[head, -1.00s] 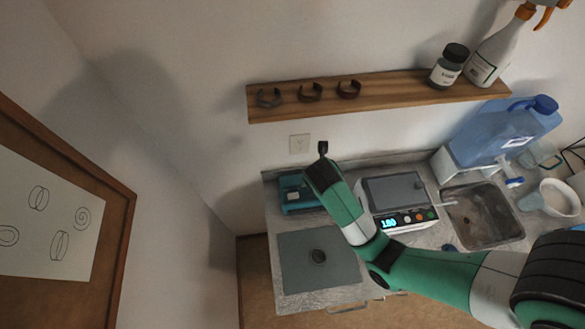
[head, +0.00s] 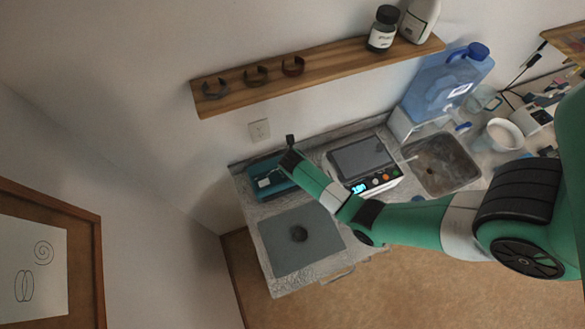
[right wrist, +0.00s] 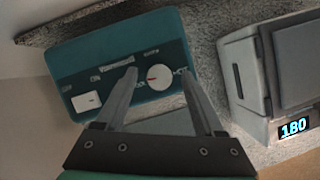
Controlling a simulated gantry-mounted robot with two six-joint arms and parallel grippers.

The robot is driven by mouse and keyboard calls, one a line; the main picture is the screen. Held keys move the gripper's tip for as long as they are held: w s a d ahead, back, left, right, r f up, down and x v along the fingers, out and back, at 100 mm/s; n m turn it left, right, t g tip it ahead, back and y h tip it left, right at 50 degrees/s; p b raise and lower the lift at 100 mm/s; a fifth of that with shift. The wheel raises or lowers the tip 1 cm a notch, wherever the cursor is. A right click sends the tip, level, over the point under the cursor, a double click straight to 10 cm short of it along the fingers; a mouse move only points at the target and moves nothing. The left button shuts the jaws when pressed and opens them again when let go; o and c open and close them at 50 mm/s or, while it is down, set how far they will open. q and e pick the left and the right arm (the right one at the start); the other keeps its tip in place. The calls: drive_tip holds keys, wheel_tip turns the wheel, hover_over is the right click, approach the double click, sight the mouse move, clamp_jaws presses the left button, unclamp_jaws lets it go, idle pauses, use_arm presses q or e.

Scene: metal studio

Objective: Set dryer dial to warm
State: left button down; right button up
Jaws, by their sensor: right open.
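The dryer is a teal box (head: 263,183) at the back left of the counter, partly covered by my right arm in the head view. Its front panel (right wrist: 95,68) faces the right wrist camera and has a white rectangle and small lettering too blurred to read. The round pale dial (right wrist: 160,77) has a red mark on its left side. My right gripper (right wrist: 158,72) is open, its two fingers pointing at the panel with the dial between the tips. I cannot tell whether the fingers touch the dial. My left gripper is not in view.
A white device (head: 362,165) with a lit display stands right of the dryer. A sink (head: 442,165) and blue jug (head: 445,85) are further right. A wooden shelf (head: 340,62) hangs above.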

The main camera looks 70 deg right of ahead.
drive_tip(key=shift+c, duration=0.2)
clamp_jaws()
